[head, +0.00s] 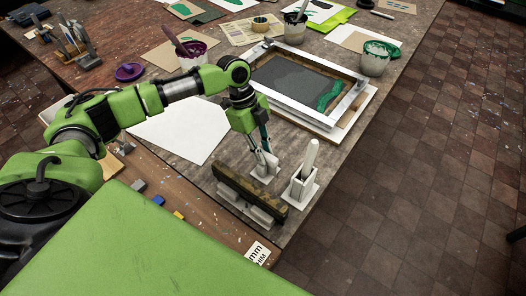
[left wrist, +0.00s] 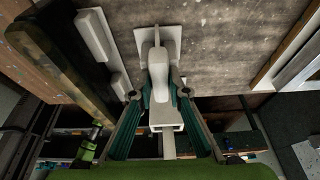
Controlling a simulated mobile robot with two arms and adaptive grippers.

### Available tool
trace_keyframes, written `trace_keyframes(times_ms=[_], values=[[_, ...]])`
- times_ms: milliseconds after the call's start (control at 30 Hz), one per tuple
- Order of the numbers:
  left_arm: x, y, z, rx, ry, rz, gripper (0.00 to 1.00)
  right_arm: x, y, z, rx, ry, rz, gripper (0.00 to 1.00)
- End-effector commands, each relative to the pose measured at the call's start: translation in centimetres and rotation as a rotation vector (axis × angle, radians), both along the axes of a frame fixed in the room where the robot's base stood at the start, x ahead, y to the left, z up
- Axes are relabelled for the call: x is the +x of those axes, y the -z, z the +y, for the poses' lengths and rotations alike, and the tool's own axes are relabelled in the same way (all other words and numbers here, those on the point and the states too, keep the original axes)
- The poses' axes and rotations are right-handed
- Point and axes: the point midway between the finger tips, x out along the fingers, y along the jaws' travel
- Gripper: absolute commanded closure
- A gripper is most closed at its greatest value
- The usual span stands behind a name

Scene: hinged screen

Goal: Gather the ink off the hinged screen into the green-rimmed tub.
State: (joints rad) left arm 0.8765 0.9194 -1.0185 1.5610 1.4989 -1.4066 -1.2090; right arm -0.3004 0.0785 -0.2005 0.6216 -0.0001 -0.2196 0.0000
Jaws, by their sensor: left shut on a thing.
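The hinged screen (head: 286,78) lies on the table, a white frame around grey mesh. Green ink (head: 328,97) forms a smear at the mesh's right end. The green-rimmed tub (head: 375,62) stands right of the screen, with green at its mouth. My left gripper (head: 262,153) is low over the near table, left of a white holder with an upright white tool (head: 304,182). In the left wrist view my left gripper (left wrist: 158,96) is shut on a pale tool (left wrist: 158,68), above a white base plate. Its far end is hard to make out. My right gripper is not in view.
A wooden-backed squeegee (head: 250,192) rests on white supports just in front of my left gripper. A white sheet (head: 182,128) lies to the left. A purple-rimmed tub (head: 193,54) and a grey tub (head: 296,28) stand behind. The tabletop's right edge borders open floor.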

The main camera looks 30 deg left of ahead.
Motion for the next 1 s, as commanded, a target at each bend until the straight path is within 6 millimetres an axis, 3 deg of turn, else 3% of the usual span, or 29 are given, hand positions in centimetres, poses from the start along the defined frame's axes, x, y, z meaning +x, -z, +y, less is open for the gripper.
trace_keyframes(times_ms=[233, 800, 1000], values=[[0.0, -0.6, 0.0, 0.000, 0.000, 0.000, 1.00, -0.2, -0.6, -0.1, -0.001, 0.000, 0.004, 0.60], [0.0, -5.1, 0.0, 0.000, 0.000, 0.000, 1.00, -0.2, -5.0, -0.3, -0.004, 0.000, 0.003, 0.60], [0.0, -5.0, 0.0, 0.000, 0.000, 0.000, 1.00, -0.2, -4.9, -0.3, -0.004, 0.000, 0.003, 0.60]])
